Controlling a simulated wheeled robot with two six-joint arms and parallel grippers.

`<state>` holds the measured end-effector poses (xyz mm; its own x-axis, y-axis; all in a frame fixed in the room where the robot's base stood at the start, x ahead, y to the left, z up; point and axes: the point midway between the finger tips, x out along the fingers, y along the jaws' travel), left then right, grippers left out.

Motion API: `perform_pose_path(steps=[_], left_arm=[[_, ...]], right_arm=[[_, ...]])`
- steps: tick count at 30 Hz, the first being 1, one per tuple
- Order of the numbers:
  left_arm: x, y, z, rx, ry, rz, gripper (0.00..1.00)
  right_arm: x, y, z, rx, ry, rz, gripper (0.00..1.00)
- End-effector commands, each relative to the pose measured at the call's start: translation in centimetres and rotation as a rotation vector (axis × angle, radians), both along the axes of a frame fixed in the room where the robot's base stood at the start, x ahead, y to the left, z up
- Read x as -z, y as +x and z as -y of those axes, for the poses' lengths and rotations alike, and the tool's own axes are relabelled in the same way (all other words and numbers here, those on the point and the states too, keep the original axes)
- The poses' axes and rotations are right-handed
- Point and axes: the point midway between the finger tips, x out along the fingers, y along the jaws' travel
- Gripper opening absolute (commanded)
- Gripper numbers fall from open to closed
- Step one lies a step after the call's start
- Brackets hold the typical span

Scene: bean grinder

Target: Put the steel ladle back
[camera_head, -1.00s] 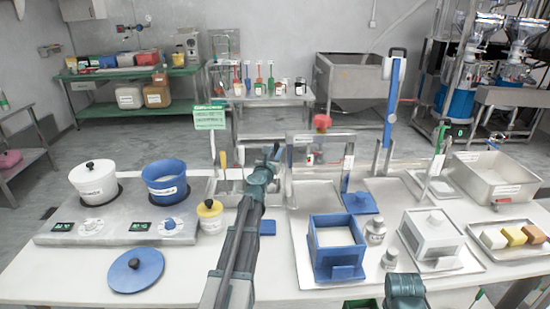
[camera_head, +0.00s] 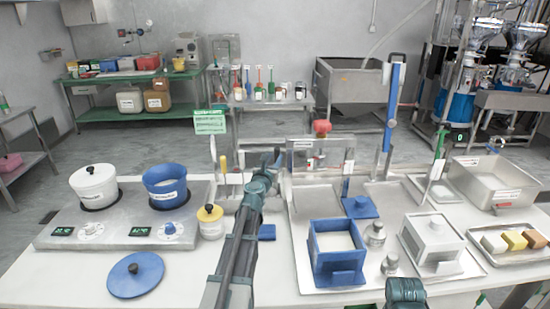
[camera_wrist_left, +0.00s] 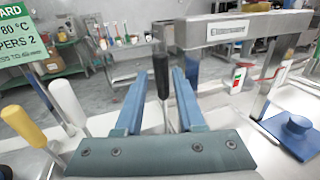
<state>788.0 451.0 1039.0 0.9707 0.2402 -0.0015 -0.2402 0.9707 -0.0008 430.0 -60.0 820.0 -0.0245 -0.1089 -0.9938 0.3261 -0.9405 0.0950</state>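A tool with a black handle (camera_wrist_left: 161,75) and a thin shaft stands upright in the left wrist view. Its lower end is hidden behind my gripper, so I cannot tell whether it is the steel ladle. No ladle bowl shows clearly in either view. My left gripper (camera_wrist_left: 161,80) is open, with a finger on each side of the handle and a visible gap on both sides. In the head view my left gripper (camera_head: 271,156) is beside the steel rack (camera_head: 308,144) at the table's back. My right gripper is out of view; only part of my right arm shows at the bottom.
Yellow-handled (camera_wrist_left: 24,126) and white-handled (camera_wrist_left: 66,105) tools stand left of my left gripper. A green sign (camera_head: 210,122) rises behind them. A yellow-lidded jar (camera_head: 210,221) and blue lid (camera_head: 135,274) are left of my arm; an open blue box (camera_head: 338,268) is right.

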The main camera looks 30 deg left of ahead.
Motion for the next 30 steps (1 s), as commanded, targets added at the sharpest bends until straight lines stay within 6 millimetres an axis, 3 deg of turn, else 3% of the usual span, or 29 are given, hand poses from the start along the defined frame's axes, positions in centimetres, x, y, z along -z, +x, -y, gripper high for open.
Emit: perform_pose_path(steps=[9, 13, 18, 30], left_arm=[[0.0, -6.8, 1.8, 0.000, 0.000, 0.000, 0.38], [0.0, -8.8, 2.2, 0.000, 0.000, 0.000, 0.38], [0.0, -9.7, 2.4, 0.000, 0.000, 0.000, 0.38], [0.0, -9.6, 2.4, 0.001, 0.000, 0.000, 0.38]], right_arm=[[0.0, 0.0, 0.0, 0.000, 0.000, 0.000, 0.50], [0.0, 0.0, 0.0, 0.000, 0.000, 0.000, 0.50], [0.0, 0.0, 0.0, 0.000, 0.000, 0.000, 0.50], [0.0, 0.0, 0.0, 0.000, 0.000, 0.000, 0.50]])
